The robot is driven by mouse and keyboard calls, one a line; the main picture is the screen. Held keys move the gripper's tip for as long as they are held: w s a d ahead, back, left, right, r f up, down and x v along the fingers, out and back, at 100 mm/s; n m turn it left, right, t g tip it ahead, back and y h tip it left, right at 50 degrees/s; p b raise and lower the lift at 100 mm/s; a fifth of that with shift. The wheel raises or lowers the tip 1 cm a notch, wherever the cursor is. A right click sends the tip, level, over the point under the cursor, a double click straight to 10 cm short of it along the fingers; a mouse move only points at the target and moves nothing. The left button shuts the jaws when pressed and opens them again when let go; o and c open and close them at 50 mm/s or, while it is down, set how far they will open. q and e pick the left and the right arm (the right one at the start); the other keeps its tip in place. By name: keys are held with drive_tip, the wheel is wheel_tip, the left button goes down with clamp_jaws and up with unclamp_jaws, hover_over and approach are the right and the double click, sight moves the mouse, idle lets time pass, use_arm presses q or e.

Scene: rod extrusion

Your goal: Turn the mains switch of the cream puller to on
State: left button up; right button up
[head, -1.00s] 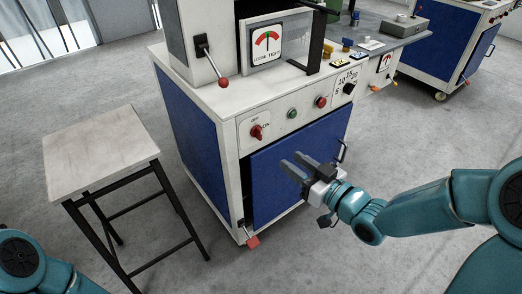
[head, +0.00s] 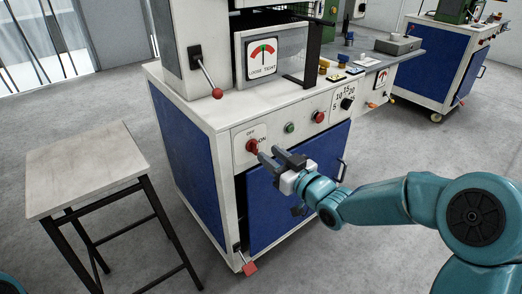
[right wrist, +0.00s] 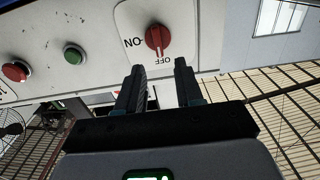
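The mains switch (head: 252,146) is a red rotary knob on the white front panel of the cream puller (head: 222,112), with OFF above it and ON to its right. In the right wrist view, upside down, the knob (right wrist: 157,40) has its pale mark towards OFF. My right gripper (head: 269,154) is open and empty, just in front of and slightly below right of the knob. In the right wrist view its two fingers (right wrist: 159,65) are apart, level with the knob and short of it; no contact shows. My left gripper is out of view.
A green button (head: 290,127) and a red button (head: 318,117) sit right of the switch, then a black dial (head: 347,104). A lever with a red ball (head: 217,93) hangs above. A stool (head: 85,165) stands left. A blue door (head: 290,185) lies below the panel.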

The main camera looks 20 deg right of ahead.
sight(257, 145)
drive_tip(key=x, duration=0.5)
clamp_jaws()
